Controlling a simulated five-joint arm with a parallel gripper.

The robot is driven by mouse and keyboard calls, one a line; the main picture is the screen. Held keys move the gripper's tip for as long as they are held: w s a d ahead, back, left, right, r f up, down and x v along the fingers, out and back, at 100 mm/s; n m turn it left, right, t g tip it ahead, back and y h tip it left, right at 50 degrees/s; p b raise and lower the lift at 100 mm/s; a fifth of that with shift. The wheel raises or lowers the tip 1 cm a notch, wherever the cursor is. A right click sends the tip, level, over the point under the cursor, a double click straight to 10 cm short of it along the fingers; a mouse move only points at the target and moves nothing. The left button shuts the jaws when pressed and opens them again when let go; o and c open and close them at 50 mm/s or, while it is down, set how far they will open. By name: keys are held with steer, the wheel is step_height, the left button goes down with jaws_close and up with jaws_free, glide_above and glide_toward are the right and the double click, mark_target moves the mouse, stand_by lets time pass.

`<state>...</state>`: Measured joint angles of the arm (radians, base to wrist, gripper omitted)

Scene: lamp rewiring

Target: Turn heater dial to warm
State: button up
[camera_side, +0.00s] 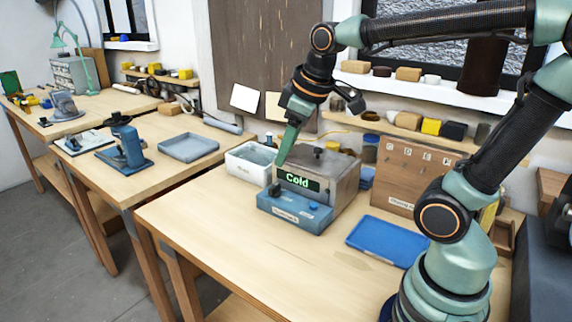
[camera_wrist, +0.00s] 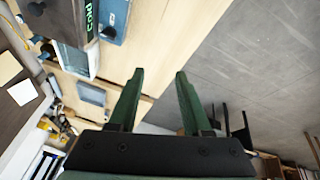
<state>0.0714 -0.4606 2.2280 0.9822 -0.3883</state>
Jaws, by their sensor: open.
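The heater (camera_side: 322,170) is a grey metal box with a blue front base (camera_side: 294,210). Its display (camera_side: 298,181) reads "Cold" in green. A black dial (camera_side: 276,189) sits on the left of the base, and a blue button (camera_side: 314,206) on its right. In the wrist view the dial (camera_wrist: 108,32) and the display (camera_wrist: 89,18) show at the top left. My gripper (camera_side: 281,160) hangs fingers down above the heater's left side. In the wrist view my gripper (camera_wrist: 160,75) has its green fingers apart with nothing between them, and the dial lies outside them.
A white tub (camera_side: 249,162) stands left of the heater. A blue tray (camera_side: 387,241) lies to its right, before a wooden box with hooks (camera_side: 408,172). The bench front (camera_side: 215,225) is clear. A side bench holds a blue device (camera_side: 126,150) and a grey tray (camera_side: 188,148).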

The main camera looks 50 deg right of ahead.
steer(key=w+d+f+n+g, duration=0.1)
steer(key=w+d+n+g, duration=0.1)
steer(key=w+d+n, duration=0.65)
steer(key=n+g, duration=0.2)
steer(key=n, duration=0.4)
glide_above(275, 186)
step_height(275, 186, down, 8)
step_height(275, 186, down, 12)
steer(key=shift+w+f, duration=0.1)
jaws_close()
